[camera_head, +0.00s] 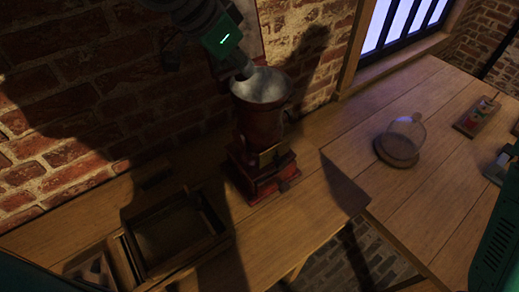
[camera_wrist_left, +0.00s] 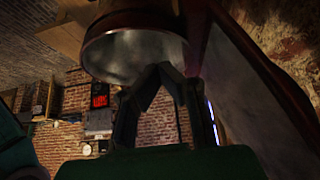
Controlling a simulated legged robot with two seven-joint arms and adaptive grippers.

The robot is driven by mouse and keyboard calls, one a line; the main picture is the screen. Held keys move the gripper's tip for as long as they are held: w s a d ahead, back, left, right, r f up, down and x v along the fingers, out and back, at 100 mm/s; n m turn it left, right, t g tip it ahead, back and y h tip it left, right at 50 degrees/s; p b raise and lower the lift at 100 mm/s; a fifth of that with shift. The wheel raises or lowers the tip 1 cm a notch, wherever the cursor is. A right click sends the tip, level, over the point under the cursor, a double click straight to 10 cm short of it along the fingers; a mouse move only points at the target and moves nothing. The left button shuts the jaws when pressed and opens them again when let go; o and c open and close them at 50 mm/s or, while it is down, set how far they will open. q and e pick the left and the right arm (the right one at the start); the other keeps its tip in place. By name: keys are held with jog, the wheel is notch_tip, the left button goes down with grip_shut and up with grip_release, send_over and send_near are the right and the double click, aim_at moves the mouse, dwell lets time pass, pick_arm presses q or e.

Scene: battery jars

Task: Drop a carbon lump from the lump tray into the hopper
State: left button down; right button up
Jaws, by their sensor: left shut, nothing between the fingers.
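My left gripper (camera_head: 245,70) comes down from the top in the head view, its fingertips at the metal hopper (camera_head: 268,88) on top of the red grinder (camera_head: 262,130). The fingers are together with nothing between them. In the left wrist view the closed fingertips (camera_wrist_left: 160,72) show against the hopper's grey inner bowl (camera_wrist_left: 125,58); I cannot tell whether they touch it. The lump tray (camera_head: 68,267) with dark lumps is at the lower left of the head view, partly cut off and in shadow. I cannot see whether a lump is inside the hopper.
An open wooden box (camera_head: 133,262) stands between the lump tray and the grinder. A brick wall (camera_head: 60,120) rises close behind. On the right-hand table are a glass dome (camera_head: 405,132) on a round base and a small wooden tray (camera_head: 477,117).

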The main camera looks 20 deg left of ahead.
pick_arm(q)
jog(key=c, duration=1.8)
grip_release()
jog(key=shift+a, duration=0.15)
jog(key=shift+a+f, duration=0.1)
jog(key=shift+d+r+v, duration=0.1)
jog(key=shift+d+v, duration=0.1)
jog(key=shift+v, duration=1.7)
jog(key=shift+d+r+v, duration=0.1)
jog(key=shift+d+v, duration=0.1)
jog(key=shift+v, duration=1.7)
jog(key=shift+d+r+v, duration=0.1)
jog(key=shift+d+v, duration=0.1)
jog(key=shift+v, duration=1.65)
